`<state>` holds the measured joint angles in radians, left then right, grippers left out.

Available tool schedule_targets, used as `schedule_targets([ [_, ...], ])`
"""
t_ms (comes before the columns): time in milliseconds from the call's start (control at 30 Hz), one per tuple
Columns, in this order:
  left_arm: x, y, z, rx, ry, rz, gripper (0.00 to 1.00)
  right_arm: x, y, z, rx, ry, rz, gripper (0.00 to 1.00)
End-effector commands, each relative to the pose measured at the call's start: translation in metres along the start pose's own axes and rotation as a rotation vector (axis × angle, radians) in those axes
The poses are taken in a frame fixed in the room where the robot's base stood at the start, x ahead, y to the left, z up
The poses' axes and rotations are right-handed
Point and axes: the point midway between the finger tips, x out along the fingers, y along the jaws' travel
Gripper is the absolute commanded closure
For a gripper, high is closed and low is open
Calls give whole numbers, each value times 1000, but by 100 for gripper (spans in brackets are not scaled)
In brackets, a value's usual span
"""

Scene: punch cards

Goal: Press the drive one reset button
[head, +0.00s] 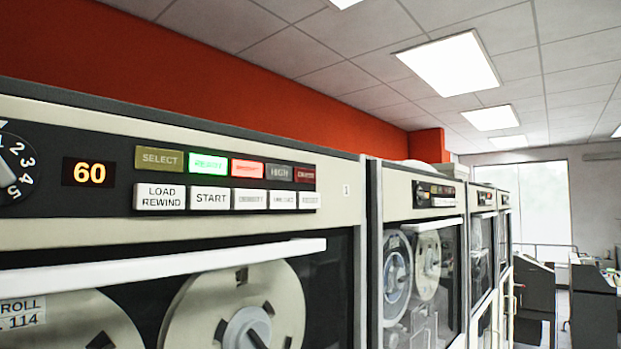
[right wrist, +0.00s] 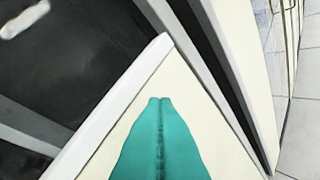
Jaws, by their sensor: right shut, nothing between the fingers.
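The nearest tape drive (head: 338,222) fills the left and middle of the head view and carries a small plate marked 1 (head: 346,190). Its control panel has a lower row of white buttons. The rightmost one, the reset button (head: 309,201), has small blurred lettering that seems to read RESET. In the right wrist view my right gripper (right wrist: 160,100) has its teal fingers shut together with nothing between them. It points over a cream panel surface (right wrist: 172,75) with a pale edge strip. Neither gripper shows in the head view.
Beside the reset button are other white buttons, including START (head: 210,198) and LOAD REWIND (head: 159,196). Above them is a row of indicators, with a green one (head: 208,163) and a red one (head: 247,168) lit. More tape drives (head: 424,205) stand to the right.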

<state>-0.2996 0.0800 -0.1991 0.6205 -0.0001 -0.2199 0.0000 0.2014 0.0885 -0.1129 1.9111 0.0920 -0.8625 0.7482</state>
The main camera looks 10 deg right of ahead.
Motion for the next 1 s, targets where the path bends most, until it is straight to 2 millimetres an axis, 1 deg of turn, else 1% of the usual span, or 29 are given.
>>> schedule_targets([
  [33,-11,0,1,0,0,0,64,-13,26,29,24,-37,36,100],
  [167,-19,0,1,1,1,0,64,-38,79,89,117,-131,143,100],
  [200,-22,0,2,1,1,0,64,-47,97,109,151,-162,184,100],
  [267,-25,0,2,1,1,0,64,-62,123,138,202,-206,248,100],
  [300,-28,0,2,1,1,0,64,-74,140,156,236,-234,294,100],
  [367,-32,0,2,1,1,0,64,-95,166,184,287,-273,367,100],
  [400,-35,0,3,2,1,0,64,-109,183,201,319,-297,416,100],
  [467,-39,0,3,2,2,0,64,-134,207,226,368,-329,494,100],
  [500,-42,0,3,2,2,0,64,-151,223,242,399,-349,548,100],
  [567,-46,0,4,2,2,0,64,-178,244,263,443,-374,629,100],
  [600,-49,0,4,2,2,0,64,-196,257,276,470,-387,681,100],
  [667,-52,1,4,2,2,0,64,-221,274,292,508,-401,755,100],
  [700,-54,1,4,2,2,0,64,-237,284,300,529,-408,800,100],
  [800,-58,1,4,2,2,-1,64,-270,302,316,569,-418,893,100],
  [900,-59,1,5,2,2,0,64,-291,312,324,594,-421,953,100],
  [1000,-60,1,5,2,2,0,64,-301,316,327,606,-421,982,100],
])
